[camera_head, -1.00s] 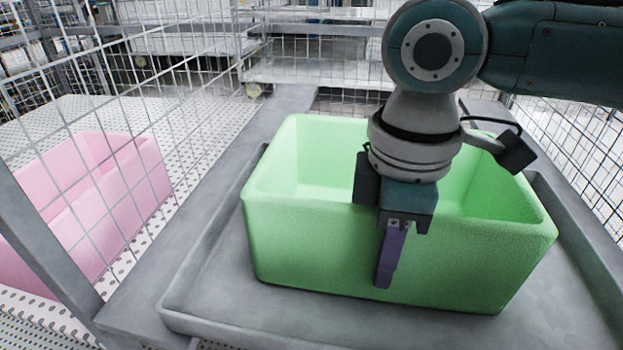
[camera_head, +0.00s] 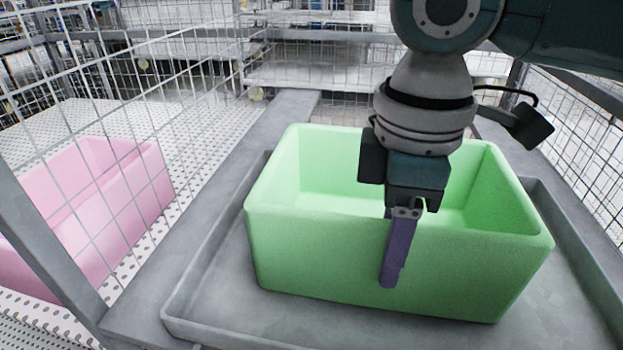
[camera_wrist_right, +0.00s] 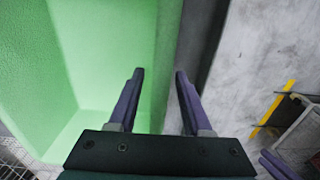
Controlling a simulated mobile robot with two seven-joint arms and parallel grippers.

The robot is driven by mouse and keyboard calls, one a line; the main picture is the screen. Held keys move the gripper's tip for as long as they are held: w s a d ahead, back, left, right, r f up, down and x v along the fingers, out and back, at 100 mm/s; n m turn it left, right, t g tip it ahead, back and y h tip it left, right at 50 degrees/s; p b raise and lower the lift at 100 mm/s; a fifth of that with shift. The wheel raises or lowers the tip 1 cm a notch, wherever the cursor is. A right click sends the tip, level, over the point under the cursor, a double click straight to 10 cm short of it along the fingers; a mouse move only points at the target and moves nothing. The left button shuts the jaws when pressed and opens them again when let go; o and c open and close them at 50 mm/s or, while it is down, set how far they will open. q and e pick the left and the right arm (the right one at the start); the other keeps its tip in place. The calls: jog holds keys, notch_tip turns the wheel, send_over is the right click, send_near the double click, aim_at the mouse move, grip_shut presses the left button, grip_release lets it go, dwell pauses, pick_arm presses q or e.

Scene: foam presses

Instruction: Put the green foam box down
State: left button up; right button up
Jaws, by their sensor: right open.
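The green foam box (camera_head: 320,250) is an open-topped, hollow box. It sits upright in the shallow grey tray (camera_head: 215,295) in the head view. My right gripper (camera_head: 395,280) is at the box's near wall, pointing down, with one purple finger showing in front of the wall's outer face. In the right wrist view my gripper (camera_wrist_right: 158,75) is open, its two fingers apart. One finger is over the inside of the green foam box (camera_wrist_right: 105,50) and the other is outside the wall. Whether a finger touches the wall is unclear. My left gripper is not in view.
A pink foam box (camera_head: 130,195) stands at left behind a wire mesh fence (camera_head: 60,90), on a perforated white surface. Grey frame beams border the tray. More mesh fencing stands at the right and back. Bare tray shows to the box's left and front.

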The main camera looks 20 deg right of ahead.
notch_tip(320, 180, up, 9)
jog(key=shift+f+p, duration=0.15)
jog(key=shift+p, duration=0.55)
